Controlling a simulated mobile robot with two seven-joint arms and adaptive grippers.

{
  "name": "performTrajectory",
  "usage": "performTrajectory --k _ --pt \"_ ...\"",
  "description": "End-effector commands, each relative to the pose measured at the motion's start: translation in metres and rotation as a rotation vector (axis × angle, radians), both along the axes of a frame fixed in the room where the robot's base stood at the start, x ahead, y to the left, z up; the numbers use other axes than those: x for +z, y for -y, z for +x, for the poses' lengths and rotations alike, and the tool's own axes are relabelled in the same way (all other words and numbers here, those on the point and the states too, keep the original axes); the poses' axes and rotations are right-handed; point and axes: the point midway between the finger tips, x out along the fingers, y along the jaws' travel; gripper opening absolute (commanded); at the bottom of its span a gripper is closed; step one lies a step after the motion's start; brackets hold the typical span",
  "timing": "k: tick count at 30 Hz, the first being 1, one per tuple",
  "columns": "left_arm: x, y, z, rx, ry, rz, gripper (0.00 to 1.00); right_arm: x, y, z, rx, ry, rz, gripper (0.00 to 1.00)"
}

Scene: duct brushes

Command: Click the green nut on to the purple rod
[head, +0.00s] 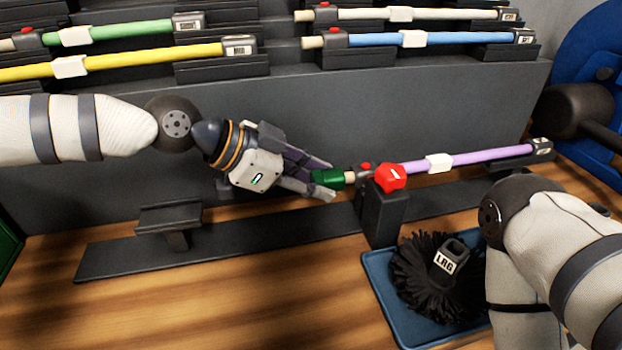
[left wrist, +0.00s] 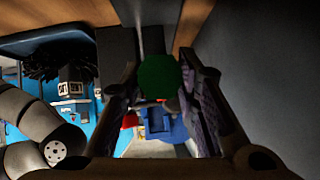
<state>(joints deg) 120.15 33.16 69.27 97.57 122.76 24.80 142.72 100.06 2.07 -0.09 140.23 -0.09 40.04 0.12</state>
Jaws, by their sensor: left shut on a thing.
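The purple rod (head: 480,157) lies in a dark holder with its tan end pointing left. It carries a white collar (head: 439,163) and a red hexagonal piece (head: 390,178). My left gripper (head: 322,181) is shut on the green nut (head: 328,178), in line with the rod's tan end. The nut meets or overlaps that end in the head view; I cannot tell whether it is seated. In the left wrist view the green nut (left wrist: 160,77) sits between the fingertips and hides the rod end behind it. My right gripper is out of view.
Green (head: 130,30), yellow (head: 150,58) and blue (head: 440,39) rods rest on the rack behind. A black brush (head: 436,285) marked LRG sits on a blue tray (head: 377,290) at front right. An empty dark support (head: 168,217) stands left. Wooden table is clear at front left.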

Motion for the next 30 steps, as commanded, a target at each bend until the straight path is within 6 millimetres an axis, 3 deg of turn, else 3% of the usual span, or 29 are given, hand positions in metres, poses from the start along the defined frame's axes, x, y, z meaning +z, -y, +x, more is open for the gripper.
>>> performTrajectory --k 23,24,26,30 --pt "0.000 0.015 0.003 -0.001 0.001 -0.001 0.00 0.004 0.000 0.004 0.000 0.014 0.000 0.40" --pt "0.000 0.015 0.003 0.000 0.000 0.000 0.38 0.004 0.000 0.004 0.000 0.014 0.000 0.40" --pt "0.000 0.015 0.003 -0.001 0.001 0.000 0.51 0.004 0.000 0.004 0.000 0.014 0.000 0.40" --pt "0.000 0.015 0.003 0.000 0.000 0.000 0.52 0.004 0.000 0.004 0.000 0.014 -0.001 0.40"
